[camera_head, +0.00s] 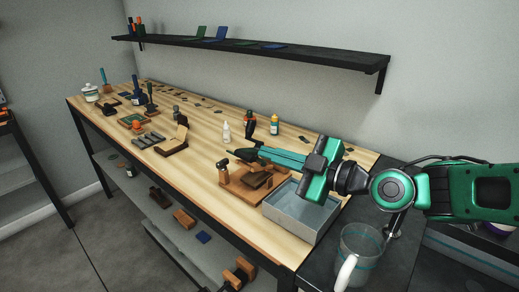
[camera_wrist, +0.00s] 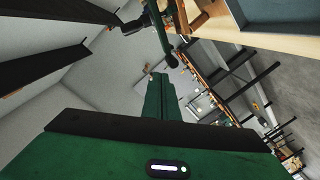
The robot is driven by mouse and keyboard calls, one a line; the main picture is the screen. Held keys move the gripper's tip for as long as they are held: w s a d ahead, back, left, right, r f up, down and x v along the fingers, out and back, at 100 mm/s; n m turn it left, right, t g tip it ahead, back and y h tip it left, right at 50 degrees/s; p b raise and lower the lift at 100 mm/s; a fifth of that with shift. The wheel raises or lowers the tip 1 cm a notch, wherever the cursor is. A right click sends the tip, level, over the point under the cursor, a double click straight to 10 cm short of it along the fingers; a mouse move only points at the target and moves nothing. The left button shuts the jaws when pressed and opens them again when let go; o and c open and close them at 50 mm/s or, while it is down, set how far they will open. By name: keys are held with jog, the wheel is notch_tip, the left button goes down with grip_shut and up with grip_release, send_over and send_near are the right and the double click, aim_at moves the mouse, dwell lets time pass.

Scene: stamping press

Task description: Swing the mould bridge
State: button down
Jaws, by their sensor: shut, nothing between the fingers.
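The stamping press stands on the workbench, with a wooden base (camera_head: 235,188) and a short wooden post (camera_head: 223,170) at its left. A dark block (camera_head: 257,180) lies on the base; I cannot tell for sure which part is the mould bridge. My gripper (camera_head: 256,153) reaches in from the right above the press, its green fingers shut and empty. A dark part shows at the fingertips in the head view; I cannot tell whether they touch. In the wrist view the fingers (camera_wrist: 158,76) are together, and a dark rod with a rounded end (camera_wrist: 172,60) is just beyond them.
A grey tray (camera_head: 292,222) sits right of the press, below my gripper. A clear jug (camera_head: 361,247) stands at the front right. Small bottles (camera_head: 274,125) stand behind the press. A dark shelf (camera_head: 260,48) hangs on the wall above. Several tools and wooden pieces crowd the bench's left part.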

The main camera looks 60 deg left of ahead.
notch_tip(320, 180, up, 5)
jog(key=w+d+m+h, duration=0.1)
jog(key=w+d+m, duration=0.15)
jog(key=m, duration=0.75)
send_over(255, 152)
jog(key=s+d, duration=0.2)
jog(key=d, duration=0.3)
jog(key=f, duration=0.5)
jog(key=shift+s+a+f+t+h, duration=0.2)
jog(key=shift+s+t+h, duration=0.2)
